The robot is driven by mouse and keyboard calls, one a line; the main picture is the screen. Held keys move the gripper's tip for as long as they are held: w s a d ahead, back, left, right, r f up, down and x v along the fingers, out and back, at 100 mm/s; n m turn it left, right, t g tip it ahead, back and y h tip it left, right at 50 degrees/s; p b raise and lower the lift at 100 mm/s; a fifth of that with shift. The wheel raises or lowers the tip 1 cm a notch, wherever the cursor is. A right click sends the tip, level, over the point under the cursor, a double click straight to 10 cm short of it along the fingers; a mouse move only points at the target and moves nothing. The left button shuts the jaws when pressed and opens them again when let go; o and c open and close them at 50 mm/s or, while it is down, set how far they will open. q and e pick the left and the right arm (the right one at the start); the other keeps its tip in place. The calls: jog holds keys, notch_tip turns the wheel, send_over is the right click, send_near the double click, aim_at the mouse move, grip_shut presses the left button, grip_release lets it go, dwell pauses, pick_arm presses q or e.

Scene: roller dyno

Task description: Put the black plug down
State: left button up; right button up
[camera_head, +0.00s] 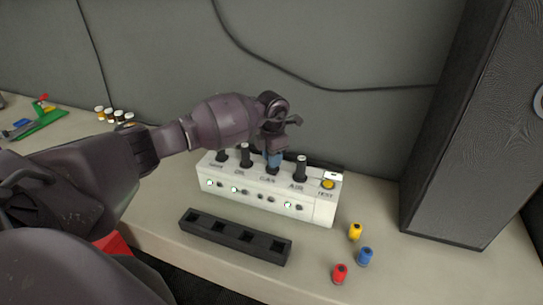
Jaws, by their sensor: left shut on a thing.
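My left gripper (275,151) reaches in from the left over the white box and is shut on a dark plug (272,170) at the third position from the left. The fingers and a bluish part hide most of this plug, and I cannot tell whether it is seated or lifted. The white box (322,209) has lettering, a row of small holes and a yellow button (328,184). Other black plugs stand upright on it: one on the right (301,170) and two on the left (245,156). My right gripper is not in view.
A black rack with square openings (235,238) lies in front of the box. Yellow (355,231), blue (365,256) and red (340,273) plugs stand on the bench to the right. A tall dark cabinet (470,140) stands at the right. Several small bottles (110,115) stand at the back left.

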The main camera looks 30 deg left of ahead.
pick_arm(q)
jog(key=shift+f+b, duration=0.4)
jog(key=shift+f, duration=0.05)
jog(key=o, duration=0.8)
jog(key=shift+r, duration=0.1)
jog(key=shift+r+p, duration=0.25)
jog(key=shift+p, duration=0.15)
notch_tip(320, 180, up, 11)
jog(key=shift+r, duration=0.6)
